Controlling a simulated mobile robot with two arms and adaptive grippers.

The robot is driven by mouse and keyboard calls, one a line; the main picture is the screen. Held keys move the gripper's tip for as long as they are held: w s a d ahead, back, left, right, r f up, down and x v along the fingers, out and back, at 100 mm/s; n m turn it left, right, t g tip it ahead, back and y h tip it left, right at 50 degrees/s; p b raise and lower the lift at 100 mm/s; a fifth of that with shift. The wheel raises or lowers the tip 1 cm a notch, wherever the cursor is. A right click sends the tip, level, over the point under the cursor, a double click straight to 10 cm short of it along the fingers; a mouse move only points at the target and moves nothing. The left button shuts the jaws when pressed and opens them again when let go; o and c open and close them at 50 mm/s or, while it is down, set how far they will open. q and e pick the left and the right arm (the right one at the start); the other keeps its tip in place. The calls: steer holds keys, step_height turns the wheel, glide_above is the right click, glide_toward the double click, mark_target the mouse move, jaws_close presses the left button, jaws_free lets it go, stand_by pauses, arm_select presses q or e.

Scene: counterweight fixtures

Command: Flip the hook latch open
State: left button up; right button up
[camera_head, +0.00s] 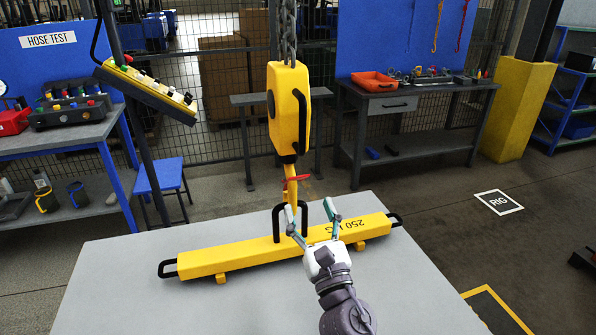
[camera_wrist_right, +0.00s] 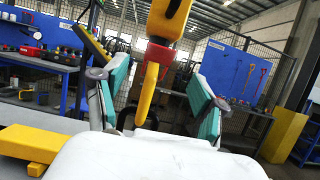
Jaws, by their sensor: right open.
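The hook latch (camera_head: 299,178) is a small red piece across the yellow hook (camera_head: 291,190), which hangs under a yellow hoist block (camera_head: 290,108). In the right wrist view the red latch (camera_wrist_right: 157,53) shows at the hook's upper part, and the hook (camera_wrist_right: 146,97) hangs between the fingers. My right gripper (camera_head: 310,210) is open, with teal finger pads, below and to the right of the latch in the head view. I see no contact with the latch. The hook's lower end is partly hidden by a finger. My left gripper is out of view.
A yellow beam (camera_head: 235,255) marked 250 KG lies on the grey table (camera_head: 120,290), its black lifting loop (camera_head: 277,222) by the hook. A chain (camera_head: 288,30) holds the hoist block. A yellow control box (camera_head: 147,88) hangs to the left. The front of the table is bare.

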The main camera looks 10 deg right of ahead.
mark_target(298, 179)
steer(key=p+x, duration=0.1)
steer(key=x, duration=0.6)
steer(key=shift+w+f, duration=0.1)
steer(key=shift+f, duration=0.1)
steer(key=shift+w+a+r, duration=0.1)
steer(key=shift+w+r, duration=0.15)
steer(key=shift+w, duration=0.25)
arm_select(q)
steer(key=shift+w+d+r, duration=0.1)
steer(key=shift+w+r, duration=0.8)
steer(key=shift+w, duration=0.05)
arm_select(e)
steer(key=shift+w, duration=0.15)
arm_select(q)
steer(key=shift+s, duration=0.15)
arm_select(e)
steer(key=shift+c, duration=0.2)
steer(key=c, duration=0.5)
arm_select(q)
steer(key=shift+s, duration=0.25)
arm_select(e)
jaws_close()
